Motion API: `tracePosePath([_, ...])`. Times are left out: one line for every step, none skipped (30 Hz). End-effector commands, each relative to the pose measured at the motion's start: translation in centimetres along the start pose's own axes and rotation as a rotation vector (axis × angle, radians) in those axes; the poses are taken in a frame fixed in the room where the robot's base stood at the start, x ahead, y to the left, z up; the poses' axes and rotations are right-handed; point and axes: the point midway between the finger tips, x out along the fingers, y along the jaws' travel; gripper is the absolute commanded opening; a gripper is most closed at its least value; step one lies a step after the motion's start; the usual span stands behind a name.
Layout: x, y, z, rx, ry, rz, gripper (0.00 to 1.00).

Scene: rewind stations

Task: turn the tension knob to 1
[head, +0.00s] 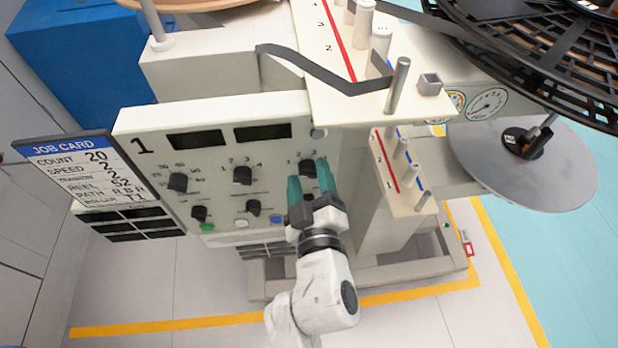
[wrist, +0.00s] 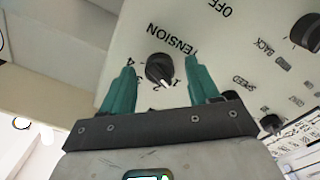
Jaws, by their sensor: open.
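The tension knob (wrist: 159,67) is a dark round knob on the pale panel, with the word TENSION beside it and numbers around it. In the head view the knob (head: 307,168) shows between my fingertips, with small numbers above it. My gripper (head: 308,172) is open, its two green fingers pointing at the panel. In the wrist view my gripper (wrist: 159,72) has one finger on each side of the knob, with gaps showing on both sides. Contact is not visible. Which number the knob points at is hard to tell.
The panel (head: 225,165) has other dark knobs, including one at top middle (head: 242,175), a green button (head: 207,227) and two dark displays. A job card (head: 88,172) hangs at left.

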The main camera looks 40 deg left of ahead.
Motion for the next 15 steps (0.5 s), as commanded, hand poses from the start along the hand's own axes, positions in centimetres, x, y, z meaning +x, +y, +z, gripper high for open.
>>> tracePosePath([-0.2, 0.0, 0.0, 0.0, -0.001, 0.0, 0.61])
tracePosePath([-0.3, 0.0, 0.0, 0.001, -0.001, 0.0, 0.61])
tracePosePath([-0.7, 0.0, 0.1, 0.001, -0.001, -0.001, 0.61])
tracePosePath([-1.0, 0.0, 0.1, 0.002, -0.001, -0.001, 0.61])
tracePosePath([-1.3, 0.0, 0.1, 0.002, -0.001, -0.001, 0.61])
tracePosePath([-1.9, 0.0, 0.1, 0.002, -0.002, -0.001, 0.61])
tracePosePath([-2.4, 0.0, 0.1, 0.002, -0.002, -0.001, 0.61])
tracePosePath([-3.0, 0.0, 0.1, 0.002, -0.002, -0.001, 0.61])
tracePosePath([-3.7, -0.1, 0.1, 0.002, -0.002, -0.001, 0.61])
tracePosePath([-4.3, -0.1, 0.1, 0.002, -0.003, -0.001, 0.61])
tracePosePath([-4.9, -0.1, 0.1, 0.001, -0.002, -0.001, 0.61])
tracePosePath([-5.7, -0.1, 0.1, 0.001, -0.003, -0.001, 0.61])
tracePosePath([-6.2, -0.1, 0.1, 0.002, -0.002, -0.001, 0.61])
tracePosePath([-6.8, -0.1, 0.1, 0.002, -0.003, -0.002, 0.61])
tracePosePath([-7.4, -0.1, 0.1, 0.002, -0.002, -0.001, 0.61])
